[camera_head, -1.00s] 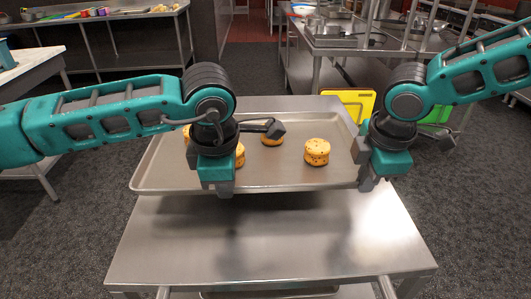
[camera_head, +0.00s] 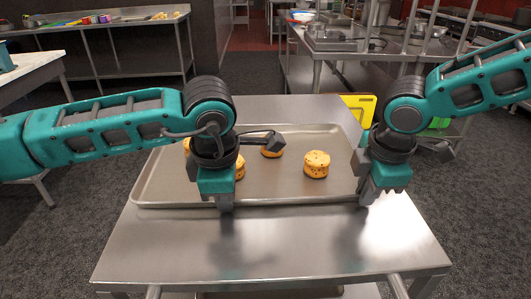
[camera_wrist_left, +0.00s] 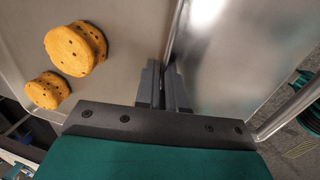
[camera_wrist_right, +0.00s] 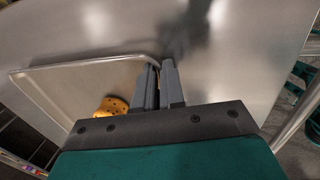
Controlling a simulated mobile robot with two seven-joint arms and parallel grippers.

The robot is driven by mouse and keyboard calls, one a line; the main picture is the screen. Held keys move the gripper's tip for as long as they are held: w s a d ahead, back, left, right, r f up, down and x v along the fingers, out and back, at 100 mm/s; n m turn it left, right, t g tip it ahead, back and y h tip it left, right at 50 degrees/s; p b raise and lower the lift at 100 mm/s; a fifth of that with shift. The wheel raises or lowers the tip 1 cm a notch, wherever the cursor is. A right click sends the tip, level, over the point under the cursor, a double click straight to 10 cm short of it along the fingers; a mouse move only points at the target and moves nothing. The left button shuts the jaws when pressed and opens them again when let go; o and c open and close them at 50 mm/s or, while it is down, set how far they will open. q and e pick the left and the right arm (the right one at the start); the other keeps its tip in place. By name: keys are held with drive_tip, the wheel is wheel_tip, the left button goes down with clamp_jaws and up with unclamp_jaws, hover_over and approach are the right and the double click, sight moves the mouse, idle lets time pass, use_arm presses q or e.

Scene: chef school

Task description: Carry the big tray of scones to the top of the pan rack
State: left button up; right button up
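The big grey tray (camera_head: 285,187) is over the flat metal top of the pan rack (camera_head: 270,245), level or nearly so. I cannot tell whether its underside touches the top. Several round golden scones (camera_head: 316,164) sit in it, some partly hidden by my left arm. My left gripper (camera_head: 224,205) is shut on the tray's front rim; in the left wrist view the rim runs between its fingers (camera_wrist_left: 163,88). My right gripper (camera_head: 368,198) is shut on the same rim near the right corner, its fingers (camera_wrist_right: 158,88) around the rim in the right wrist view.
Bare metal lies in front of the tray on the rack top. A yellow board (camera_head: 361,107) stands just behind the rack on the right. A steel counter (camera_head: 345,45) with pans is beyond, and a side table (camera_head: 30,72) stands at left. Dark carpet surrounds the rack.

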use_arm(q)
drive_tip(key=o, duration=0.3)
use_arm(e)
drive_tip(key=o, duration=0.3)
drive_tip(key=shift+r, duration=0.1)
use_arm(q)
drive_tip(key=shift+r, duration=0.1)
use_arm(e)
drive_tip(key=shift+r, duration=0.1)
use_arm(q)
drive_tip(key=r, duration=0.4)
drive_tip(key=s+r, duration=0.1)
drive_tip(key=r, duration=0.2)
drive_tip(key=s+r, duration=0.1)
drive_tip(key=r, duration=0.3)
drive_tip(key=shift+s+r, duration=0.2)
drive_tip(key=shift+r, duration=0.15)
use_arm(e)
drive_tip(key=r, duration=0.4)
drive_tip(key=s+r, duration=0.1)
drive_tip(key=r, duration=0.2)
drive_tip(key=s+r, duration=0.1)
drive_tip(key=r, duration=0.3)
drive_tip(key=shift+s+r, duration=0.25)
drive_tip(key=shift+r, duration=0.05)
